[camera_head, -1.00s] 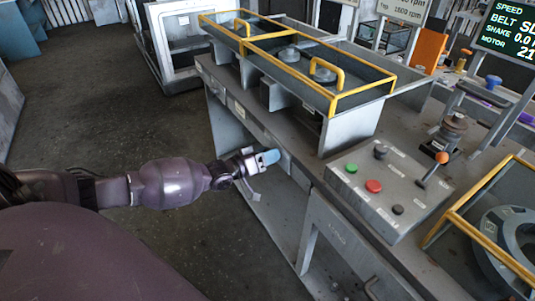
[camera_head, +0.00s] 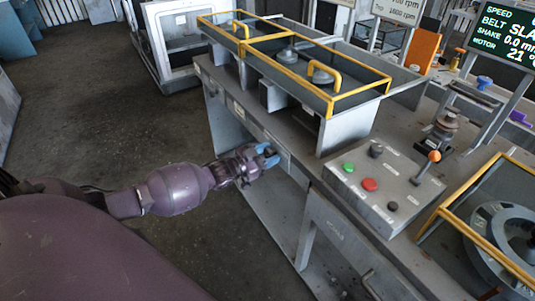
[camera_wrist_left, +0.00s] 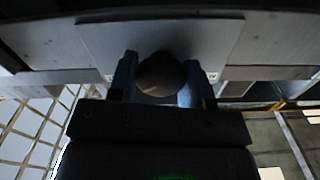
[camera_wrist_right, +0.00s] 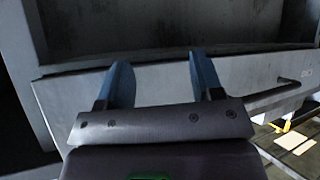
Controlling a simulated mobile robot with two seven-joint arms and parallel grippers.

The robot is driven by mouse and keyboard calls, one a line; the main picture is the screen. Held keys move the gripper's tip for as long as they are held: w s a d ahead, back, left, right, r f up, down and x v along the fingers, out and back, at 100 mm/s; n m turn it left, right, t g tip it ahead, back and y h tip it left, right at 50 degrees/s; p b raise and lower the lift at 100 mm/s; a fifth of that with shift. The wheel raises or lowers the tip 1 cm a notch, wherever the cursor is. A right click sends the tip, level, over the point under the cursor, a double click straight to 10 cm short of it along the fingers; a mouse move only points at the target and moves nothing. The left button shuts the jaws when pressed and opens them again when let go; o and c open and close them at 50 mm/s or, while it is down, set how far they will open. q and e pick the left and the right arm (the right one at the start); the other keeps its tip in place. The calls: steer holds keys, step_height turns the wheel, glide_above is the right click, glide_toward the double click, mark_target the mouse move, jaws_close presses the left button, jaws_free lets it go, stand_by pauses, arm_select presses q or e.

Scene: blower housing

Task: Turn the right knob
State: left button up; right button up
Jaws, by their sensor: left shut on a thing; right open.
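A dark round knob (camera_wrist_left: 160,75) shows on the bench front in the left wrist view. My left gripper (camera_wrist_left: 157,78) is shut on it, with one blue finger on each side. In the head view my left gripper (camera_head: 268,155) is at the bench's front edge, left of the control box, and the knob is hidden behind its fingers. My right gripper (camera_wrist_right: 158,80) is open and empty in the right wrist view, facing a grey panel.
Yellow-railed trays (camera_head: 333,104) are behind. A bar handle (camera_wrist_right: 275,93) is right of my right gripper. The floor (camera_head: 105,120) at left is clear.

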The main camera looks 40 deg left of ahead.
arm_select(q)
steer(key=shift+m, duration=0.3)
steer(key=o, duration=0.9)
steer(key=p+v, duration=0.1)
steer(key=v, duration=1)
steer(key=shift+d, duration=0.1)
